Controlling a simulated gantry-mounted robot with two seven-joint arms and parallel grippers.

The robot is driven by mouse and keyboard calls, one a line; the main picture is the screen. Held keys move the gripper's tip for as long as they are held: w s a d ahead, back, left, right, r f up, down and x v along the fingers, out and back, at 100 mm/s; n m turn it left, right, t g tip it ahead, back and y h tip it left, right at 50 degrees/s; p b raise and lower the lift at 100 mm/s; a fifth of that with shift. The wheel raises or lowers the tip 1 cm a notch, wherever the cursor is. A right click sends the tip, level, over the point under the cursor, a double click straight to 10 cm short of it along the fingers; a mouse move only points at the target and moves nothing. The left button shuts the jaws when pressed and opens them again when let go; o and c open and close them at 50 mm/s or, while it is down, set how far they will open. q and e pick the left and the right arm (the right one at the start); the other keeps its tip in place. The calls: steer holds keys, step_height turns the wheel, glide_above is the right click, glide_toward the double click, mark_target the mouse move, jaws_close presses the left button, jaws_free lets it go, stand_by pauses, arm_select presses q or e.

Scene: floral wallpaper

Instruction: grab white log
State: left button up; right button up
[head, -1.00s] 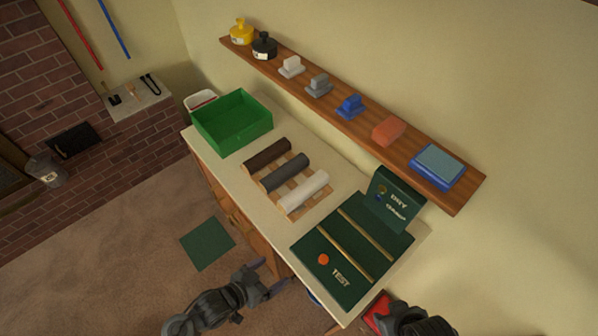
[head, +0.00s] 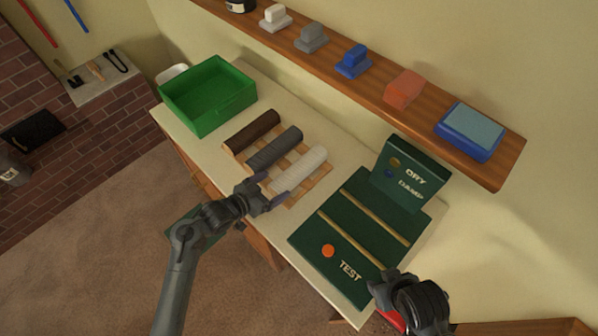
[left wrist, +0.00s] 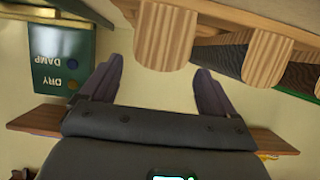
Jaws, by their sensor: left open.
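The white log (head: 300,170) lies at the right end of a slatted wooden rack (head: 315,190) on the bench, beside a dark grey log (head: 274,147) and a dark brown log (head: 252,131). My left gripper (head: 270,190) is open and empty at the near end of the white log. In the left wrist view the open fingers (left wrist: 157,68) have rounded wooden ends (left wrist: 165,40) just beyond them; I cannot clearly pick out the white log there. My right gripper (head: 398,285) is at the bench's near right; its jaws are not clear.
A green bin (head: 208,97) stands at the left of the bench. A dark green TEST board (head: 352,235) with an upright DRY/DAMP panel (head: 412,172) is right of the rack. A wall shelf (head: 380,95) with several blocks runs behind. A red object (head: 392,318) is below my right gripper.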

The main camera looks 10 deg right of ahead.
mark_target(279, 183)
arm_select(q)
steer(key=shift+b+x, duration=0.3)
steer(key=shift+x, duration=2.6)
steer(key=shift+s+d, duration=0.1)
steer(key=shift+s, duration=0.1)
jaws_close()
